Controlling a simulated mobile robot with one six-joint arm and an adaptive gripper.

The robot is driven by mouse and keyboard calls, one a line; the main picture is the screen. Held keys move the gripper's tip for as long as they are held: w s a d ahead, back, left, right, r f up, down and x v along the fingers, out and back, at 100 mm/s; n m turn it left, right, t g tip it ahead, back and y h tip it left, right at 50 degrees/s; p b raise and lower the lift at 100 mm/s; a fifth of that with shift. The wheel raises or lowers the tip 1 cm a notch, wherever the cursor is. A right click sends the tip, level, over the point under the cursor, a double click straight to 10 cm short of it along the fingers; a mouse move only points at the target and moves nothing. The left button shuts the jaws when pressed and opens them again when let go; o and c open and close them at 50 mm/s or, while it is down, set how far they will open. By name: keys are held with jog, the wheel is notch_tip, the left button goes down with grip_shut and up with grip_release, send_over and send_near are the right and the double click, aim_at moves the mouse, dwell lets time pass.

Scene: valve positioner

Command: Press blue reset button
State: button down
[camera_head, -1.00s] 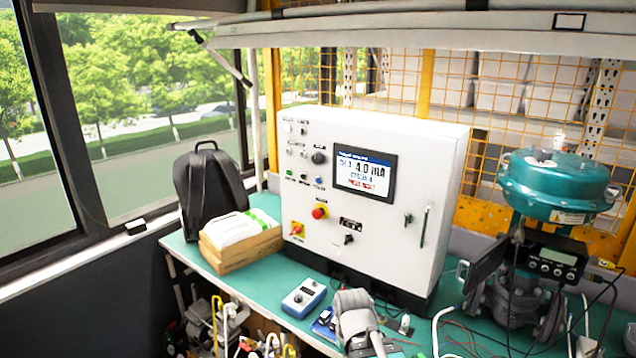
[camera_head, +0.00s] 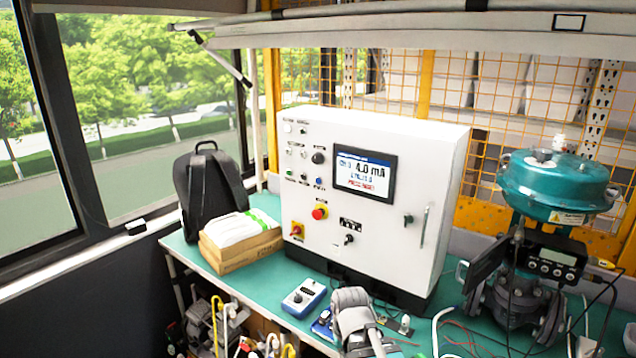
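The blue reset button (camera_head: 319,182) is a small round button on the front of the white control cabinet (camera_head: 400,262). It sits at the right end of a short row of small controls, left of the screen (camera_head: 364,174). Nothing covers it. I cannot tell from this view whether it is pressed in. The screen reads 4.0 mA, with a red-lettered line below it.
A green-topped bench (camera_head: 262,290) carries the cabinet. A red and yellow emergency stop (camera_head: 320,212) and a red-yellow rotary switch (camera_head: 297,231) sit below the button. A teal valve actuator (camera_head: 557,185) stands right.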

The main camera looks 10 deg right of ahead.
aim_at(319, 181)
jog(key=w+a+r+m+t+y+p, duration=0.1)
jog(key=w+a+r+t, duration=0.2)
jog(key=w, duration=0.5)
jog(key=w+a+r+m+t+y+p, duration=0.15)
jog(key=w+r+t, duration=0.25)
jog(key=w, duration=0.4)
jog(key=w+a+r+m+t, duration=0.1)
jog(key=w+a+r+t, duration=0.25)
jog(key=w, duration=0.45)
jog(key=w+r+m+t+h+p, duration=0.1)
jog(key=w+r+m+t, duration=0.3)
jog(key=r, duration=0.5)
jog(key=w+r+m+t+h+p, duration=0.2)
jog(key=w+r+m+t, duration=0.2)
jog(key=w+r, duration=0.3)
jog(key=shift+w+d+r+t, duration=0.2)
jog(key=shift+w+r+t, duration=0.1)
jog(key=shift+r+t, duration=0.55)
jog(key=shift+w+d, duration=3.1)
jog(key=shift+w+d, duration=0.1)
jog(key=shift+w, duration=0.05)
